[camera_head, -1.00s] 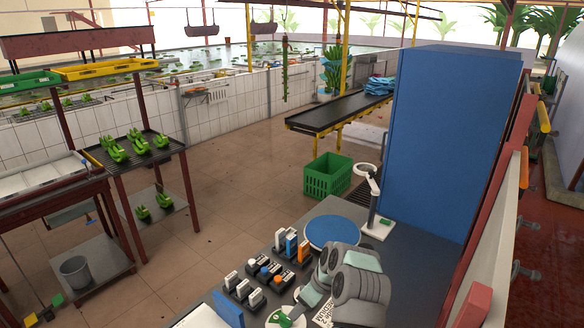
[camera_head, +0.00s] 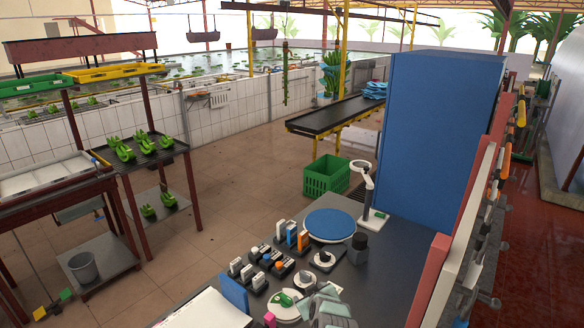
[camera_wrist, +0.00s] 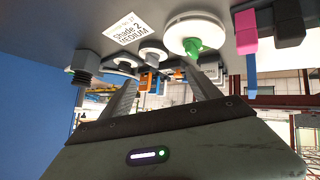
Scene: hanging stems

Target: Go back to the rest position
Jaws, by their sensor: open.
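My gripper (camera_wrist: 160,72) shows in the wrist view with its two grey fingers spread apart and nothing between them. Beyond the fingers, in that upside-down view, a white disc (camera_wrist: 180,46) carries a small green piece (camera_wrist: 193,47). The same disc (camera_head: 277,312) and green piece (camera_head: 285,299) show at the bottom of the head view. Part of my arm is at the bottom edge of the head view, and the fingers cannot be made out there.
The grey worktop (camera_head: 385,268) holds a blue round mat (camera_head: 330,226), a white ring lamp (camera_head: 369,190), a dark cylinder (camera_head: 357,250) and several small blocks. A tall blue cabinet (camera_head: 440,145) stands behind. A green crate (camera_head: 325,177) sits on the floor.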

